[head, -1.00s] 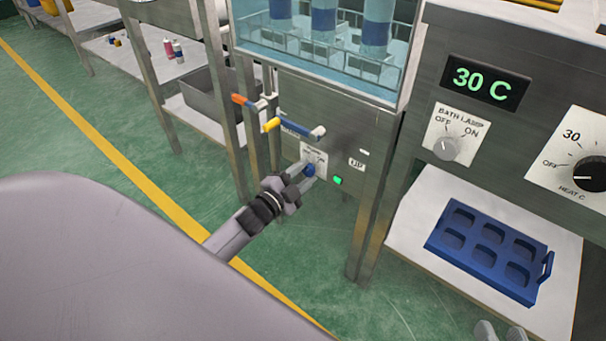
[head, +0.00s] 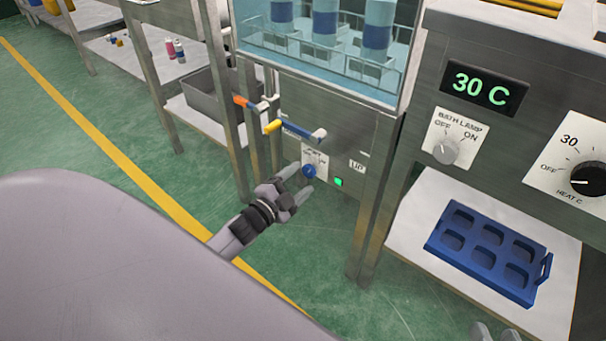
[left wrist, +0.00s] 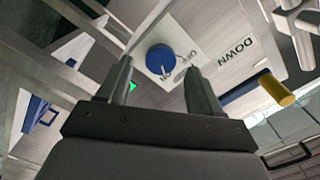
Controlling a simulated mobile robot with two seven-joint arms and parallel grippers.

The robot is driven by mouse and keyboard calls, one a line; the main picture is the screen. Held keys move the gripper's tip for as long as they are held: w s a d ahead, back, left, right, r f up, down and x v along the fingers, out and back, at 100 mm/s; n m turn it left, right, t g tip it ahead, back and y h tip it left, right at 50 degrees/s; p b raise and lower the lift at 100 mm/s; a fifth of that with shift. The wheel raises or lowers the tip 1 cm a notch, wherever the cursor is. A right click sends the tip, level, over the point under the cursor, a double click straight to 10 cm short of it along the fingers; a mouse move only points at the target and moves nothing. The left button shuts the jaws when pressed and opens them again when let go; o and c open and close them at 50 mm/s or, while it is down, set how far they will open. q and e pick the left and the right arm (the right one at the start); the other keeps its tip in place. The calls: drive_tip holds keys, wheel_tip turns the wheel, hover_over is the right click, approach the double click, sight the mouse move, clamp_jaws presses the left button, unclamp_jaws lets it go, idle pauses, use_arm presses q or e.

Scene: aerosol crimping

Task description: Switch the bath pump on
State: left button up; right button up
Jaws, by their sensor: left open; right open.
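The blue round pump knob (head: 310,171) sits on a white plate on the steel front panel below the bath. A lit green lamp (head: 338,182) is to its lower right. My left gripper (head: 299,182) is open, with its fingers pointing at the knob and apart from it. The left wrist view shows the knob (left wrist: 160,58) ahead, between the two open fingertips. It bears a thin pale mark beside OFF and ON lettering; which one it points to is hard to tell. Fingertips of my right gripper (head: 496,334) show at the bottom edge, open.
The water bath (head: 330,55) holds several cans. On the right are a 30 C display (head: 484,88), a lamp switch (head: 446,152) and a blue tray (head: 500,272).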

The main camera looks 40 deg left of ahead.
use_arm(q)
drive_tip(key=s, duration=0.2)
drive_tip(key=s+p, duration=0.1)
drive_tip(key=s, duration=0.1)
drive_tip(key=shift+s+a, duration=0.2)
drive_tip(key=shift+s, duration=0.2)
use_arm(e)
drive_tip(key=shift+w+a+f+m+g, duration=0.1)
drive_tip(key=shift+w+a+m+g, duration=0.25)
drive_tip(key=shift+a, duration=0.3)
use_arm(q)
drive_tip(key=shift+s, duration=0.1)
use_arm(e)
drive_tip(key=shift+s, duration=0.1)
